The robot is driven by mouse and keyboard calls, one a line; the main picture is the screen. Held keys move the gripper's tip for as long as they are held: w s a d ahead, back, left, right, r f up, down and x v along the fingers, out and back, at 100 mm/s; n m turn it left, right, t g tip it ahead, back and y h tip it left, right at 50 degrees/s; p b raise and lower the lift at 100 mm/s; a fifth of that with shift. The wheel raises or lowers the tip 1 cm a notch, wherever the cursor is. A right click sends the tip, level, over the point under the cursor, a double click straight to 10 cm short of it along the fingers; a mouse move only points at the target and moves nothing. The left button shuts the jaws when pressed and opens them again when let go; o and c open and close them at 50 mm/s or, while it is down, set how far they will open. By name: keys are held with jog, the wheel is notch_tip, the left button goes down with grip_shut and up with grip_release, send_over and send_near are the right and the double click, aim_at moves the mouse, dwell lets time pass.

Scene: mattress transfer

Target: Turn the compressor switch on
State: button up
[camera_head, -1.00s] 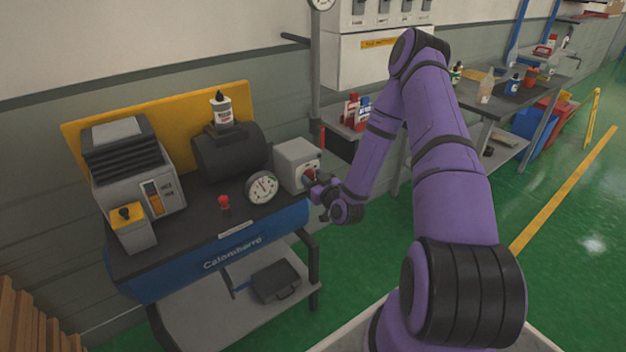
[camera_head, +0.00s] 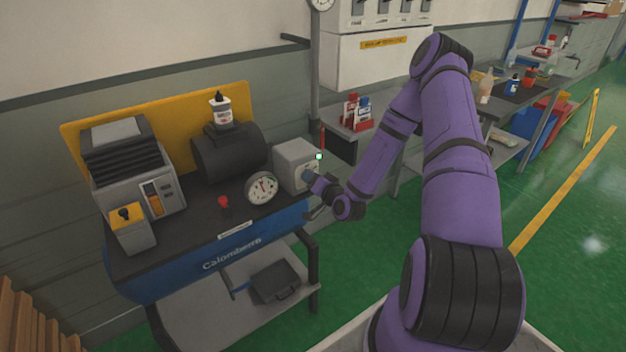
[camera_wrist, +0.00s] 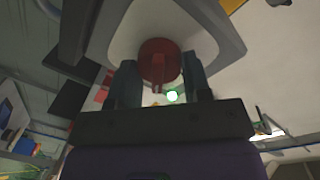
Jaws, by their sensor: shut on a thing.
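The compressor (camera_head: 232,252) is a blue tank labelled "Calomberre" with a dark top, on the left in the head view. At its right end stands a grey switch box (camera_head: 294,160). A small green light (camera_head: 319,156) glows on the box. In the wrist view the red knob (camera_wrist: 159,60) sits on the pale switch face, with the green light (camera_wrist: 172,96) below it. My gripper (camera_head: 311,177) is at the box face. In the wrist view its fingers (camera_wrist: 160,82) are on both sides of the knob, shut on it. In the head view the gripper hides the knob.
A round gauge (camera_head: 262,188) and a small red knob (camera_head: 223,201) are left of the switch box. A shelf with red and blue bottles (camera_head: 350,112) is behind my arm. Green floor is open at right.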

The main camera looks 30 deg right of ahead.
jog(key=shift+m, duration=0.5)
jog(key=shift+f, duration=0.1)
jog(key=o, duration=0.9)
jog(key=shift+s, duration=0.1)
jog(key=s, duration=1)
jog(key=shift+s+r, duration=0.35)
jog(key=shift+r, duration=0.05)
